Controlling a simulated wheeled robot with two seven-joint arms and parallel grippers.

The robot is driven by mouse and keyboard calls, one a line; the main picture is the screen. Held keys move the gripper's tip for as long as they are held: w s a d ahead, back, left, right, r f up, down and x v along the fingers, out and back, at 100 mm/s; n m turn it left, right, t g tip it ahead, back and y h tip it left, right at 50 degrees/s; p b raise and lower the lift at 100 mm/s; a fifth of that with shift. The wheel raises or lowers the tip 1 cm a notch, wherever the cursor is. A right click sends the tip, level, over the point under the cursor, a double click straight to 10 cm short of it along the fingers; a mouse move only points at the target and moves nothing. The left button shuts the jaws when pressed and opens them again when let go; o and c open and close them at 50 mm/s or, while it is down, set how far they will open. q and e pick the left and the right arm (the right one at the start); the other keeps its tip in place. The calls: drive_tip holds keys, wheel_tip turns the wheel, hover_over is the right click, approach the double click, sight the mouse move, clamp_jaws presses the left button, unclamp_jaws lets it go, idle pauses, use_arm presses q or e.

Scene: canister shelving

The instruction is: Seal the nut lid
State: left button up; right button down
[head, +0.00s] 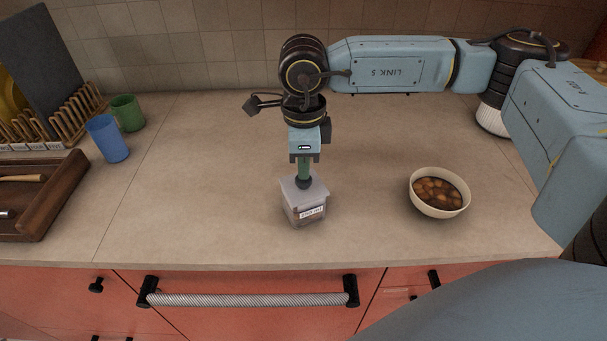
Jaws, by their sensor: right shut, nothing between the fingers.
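A small square canister (305,212) with a white label stands upright on the counter in the middle of the head view. A pale greyish lid (292,190) covers its top; I cannot tell whether it is fully pressed down. My right gripper (303,184) points straight down over the canister. Its fingers are shut and empty, with the dark tip at the lid's top, seemingly touching it. The gripper hides part of the lid. My left gripper is not in view.
A cream bowl (439,208) of brown food stands to the right. Blue (108,139) and green (127,113) cups, a wooden dish rack (62,121) and a brown tray (62,205) are at left. The counter around the canister is clear; its front edge is near.

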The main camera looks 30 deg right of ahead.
wheel_tip(320, 180, up, 8)
drive_tip(key=p, duration=0.4)
idle(0.4)
idle(0.4)
